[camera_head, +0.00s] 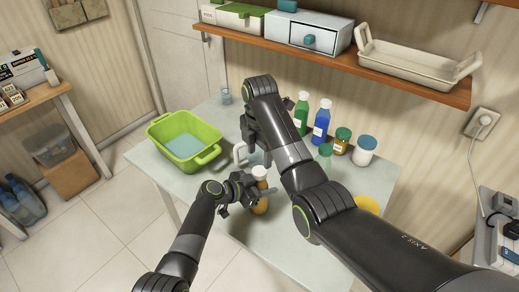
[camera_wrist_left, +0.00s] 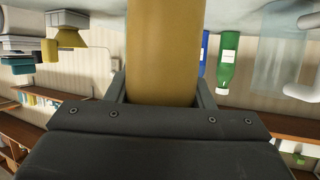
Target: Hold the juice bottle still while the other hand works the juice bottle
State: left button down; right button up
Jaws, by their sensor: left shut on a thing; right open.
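The juice bottle (camera_head: 261,206) stands upright near the table's front edge, with orange-brown contents and a white cap (camera_head: 260,172). My left gripper (camera_head: 258,190) is shut around its body from the left. In the left wrist view the bottle (camera_wrist_left: 163,50) fills the space between the two fingers (camera_wrist_left: 162,88); its cap is out of that view. My right gripper (camera_head: 250,132) is open, behind and above the bottle and apart from it. My right arm's forearm and wrist hide part of the table, and the right fingertips are hard to make out.
A clear jug with a white handle (camera_head: 240,154) stands just behind the juice bottle. A green tub (camera_head: 208,157) is at the table's left. Green (camera_head: 301,118) and blue (camera_head: 321,122) bottles and jars stand at the back right. A wooden shelf (camera_head: 400,83) hangs above.

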aim_at(260, 170)
jog(key=shift+r+n, duration=0.45)
jog(key=shift+n, duration=0.4)
jog(key=shift+r+n, duration=0.4)
jog(key=shift+n, duration=0.45)
jog(key=shift+f, duration=4)
jog(key=c, duration=1)
jog(key=m, duration=0.6)
jog(key=shift+m, duration=0.3)
jog(key=o, duration=1.1)
